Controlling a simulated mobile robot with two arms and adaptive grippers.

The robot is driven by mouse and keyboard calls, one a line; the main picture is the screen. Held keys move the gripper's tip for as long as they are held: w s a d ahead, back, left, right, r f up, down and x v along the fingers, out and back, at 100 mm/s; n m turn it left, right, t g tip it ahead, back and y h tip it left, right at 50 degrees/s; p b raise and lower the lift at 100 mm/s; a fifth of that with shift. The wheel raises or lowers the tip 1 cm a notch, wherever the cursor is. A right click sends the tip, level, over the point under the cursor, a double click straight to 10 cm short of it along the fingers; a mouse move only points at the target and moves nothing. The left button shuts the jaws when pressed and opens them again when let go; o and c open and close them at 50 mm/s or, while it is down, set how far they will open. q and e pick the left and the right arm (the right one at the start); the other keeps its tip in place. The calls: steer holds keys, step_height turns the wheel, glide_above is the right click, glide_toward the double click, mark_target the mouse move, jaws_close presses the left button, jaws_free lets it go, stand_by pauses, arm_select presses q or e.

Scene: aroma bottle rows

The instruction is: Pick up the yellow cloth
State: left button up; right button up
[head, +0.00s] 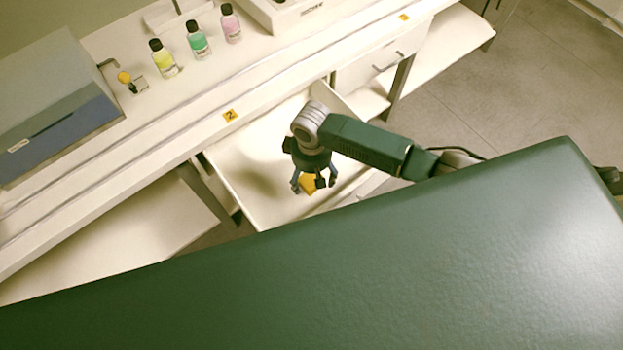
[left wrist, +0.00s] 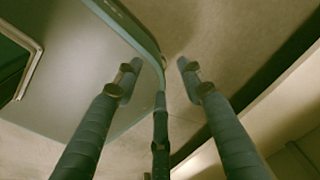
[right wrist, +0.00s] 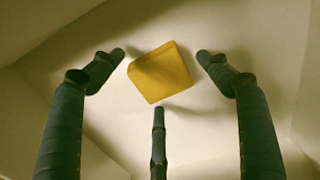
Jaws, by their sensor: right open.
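The yellow cloth (right wrist: 160,73) is a small folded square lying flat on the pale floor of an open drawer (head: 250,187). In the head view the cloth (head: 308,185) shows only in part, behind my right gripper (head: 314,186). That gripper is over the drawer with its fingers pointing down. In the right wrist view my right gripper (right wrist: 161,58) is open and empty, with the cloth between and beyond its fingertips, apart from them. My left gripper (left wrist: 157,70) shows only in the left wrist view, with its fingers spread and nothing between them.
The counter above the drawer holds yellow, green (head: 198,40) and pink bottles and a grey-blue box (head: 55,100). The drawer walls surround my right gripper. A closed drawer (head: 380,62) is to the right.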

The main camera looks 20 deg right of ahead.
mark_target(312, 179)
steer(key=c, duration=1.2)
steer(key=shift+r, duration=0.15)
steer(key=shift+c, duration=0.2)
step_height(312, 179, up, 20)
